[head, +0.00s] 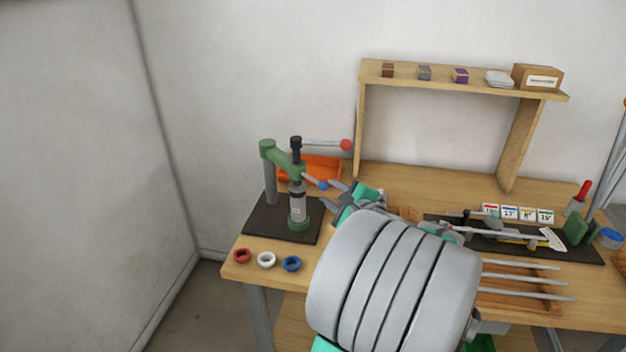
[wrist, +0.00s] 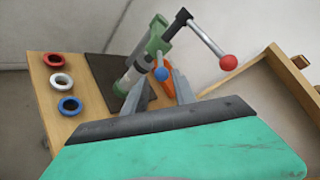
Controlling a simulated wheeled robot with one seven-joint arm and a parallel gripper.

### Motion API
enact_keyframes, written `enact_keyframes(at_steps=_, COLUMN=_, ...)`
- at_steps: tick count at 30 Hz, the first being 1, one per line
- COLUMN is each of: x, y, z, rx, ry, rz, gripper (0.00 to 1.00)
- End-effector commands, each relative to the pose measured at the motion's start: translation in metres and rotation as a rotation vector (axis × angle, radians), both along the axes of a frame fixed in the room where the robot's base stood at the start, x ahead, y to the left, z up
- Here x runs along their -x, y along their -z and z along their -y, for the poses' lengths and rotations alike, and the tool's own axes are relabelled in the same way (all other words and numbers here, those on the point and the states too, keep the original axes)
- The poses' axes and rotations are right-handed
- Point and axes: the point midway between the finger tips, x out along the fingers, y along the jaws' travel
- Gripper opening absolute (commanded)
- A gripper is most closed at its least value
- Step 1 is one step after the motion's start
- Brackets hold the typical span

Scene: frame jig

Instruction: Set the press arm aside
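The press (head: 297,195) stands on a dark base plate at the left of the bench. Its green press arm (head: 283,157) reaches from a grey post to the upright spindle; it also shows in the wrist view (wrist: 157,38). A short lever with a blue ball (head: 323,186) sticks out toward my gripper (head: 332,194). A longer lever at the top ends in a red ball (head: 346,145). In the wrist view the blue ball (wrist: 161,74) appears between my open fingertips (wrist: 160,80), with gaps on both sides. Whether the fingers reach around it is unclear.
Red (head: 242,256), white (head: 266,260) and blue (head: 292,264) rings lie along the bench's front left edge. An orange bin (head: 318,167) sits behind the press. A wooden shelf (head: 461,82) stands right of it. My arm hides the bench's middle.

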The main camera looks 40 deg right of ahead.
Motion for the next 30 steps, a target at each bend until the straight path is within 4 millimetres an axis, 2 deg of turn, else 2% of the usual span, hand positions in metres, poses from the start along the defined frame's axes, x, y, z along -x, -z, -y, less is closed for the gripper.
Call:
enact_keyframes(at_steps=5, x=-0.020, y=0.003, z=0.006, rx=-0.012, ry=0.003, rz=0.009, gripper=0.33)
enact_keyframes(at_steps=12, x=-0.075, y=0.017, z=0.020, rx=-0.010, ry=0.000, rz=0.005, gripper=0.33)
enact_keyframes(at_steps=18, x=-0.105, y=0.025, z=0.029, rx=-0.006, ry=0.003, rz=0.006, gripper=0.33)
enact_keyframes(at_steps=28, x=-0.111, y=0.028, z=0.031, rx=-0.005, ry=0.005, rz=0.006, gripper=0.33)
enact_keyframes(at_steps=30, x=-0.111, y=0.028, z=0.031, rx=-0.005, ry=0.005, rz=0.005, gripper=0.27)
